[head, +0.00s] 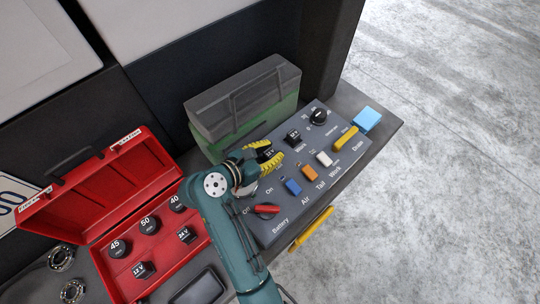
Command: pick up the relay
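A small black relay (269,153) with white lettering is between the two yellow fingers of my gripper (271,154), above the back left part of the grey control panel (262,228). The fingers stand apart, one on each side of it. I cannot tell whether they touch it, or whether it sits on the panel or is clear of it. My wrist hides part of the panel around it. Another black block (293,137) sits on the panel to the right. Two similar labelled black blocks, one at the front (144,270) and one further right (186,235), lie in the red case.
The open red case (118,210) holds several round black parts. A green and grey box (243,100) stands behind the panel. Coloured switches, including a blue one (292,187) and a red one (267,209), rise from the panel. A light blue block (367,119) lies at the right.

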